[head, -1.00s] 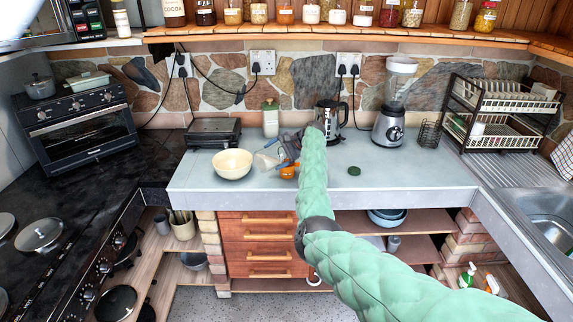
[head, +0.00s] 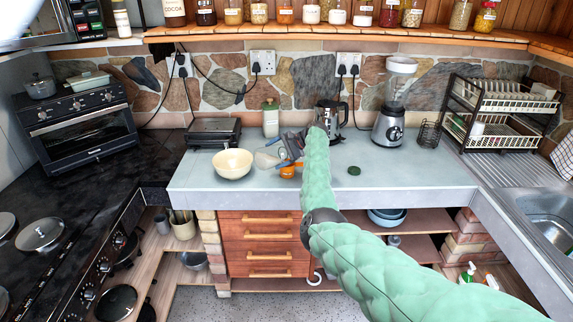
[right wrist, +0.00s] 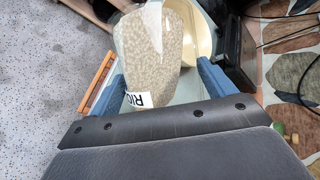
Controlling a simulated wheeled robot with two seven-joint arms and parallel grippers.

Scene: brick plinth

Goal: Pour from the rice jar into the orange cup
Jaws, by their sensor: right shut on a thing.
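The clear rice jar (head: 266,158) is held tilted above the counter, its far end pointing left toward the cream bowl. In the right wrist view the jar (right wrist: 150,52) shows pale grains inside and a white label. My right gripper (head: 289,147) is shut on the jar, with a blue finger on each side of it. The small orange cup (head: 288,172) stands on the counter just below the gripper, partly hidden by the gripper and my arm. I cannot make out the cup in the right wrist view. My left gripper is not in view.
A cream bowl (head: 232,169) stands left of the jar. A dark green lid (head: 354,170) lies right of my arm. A white bottle (head: 270,122), a kettle (head: 337,114) and a blender (head: 390,127) stand behind. The counter's front right is clear.

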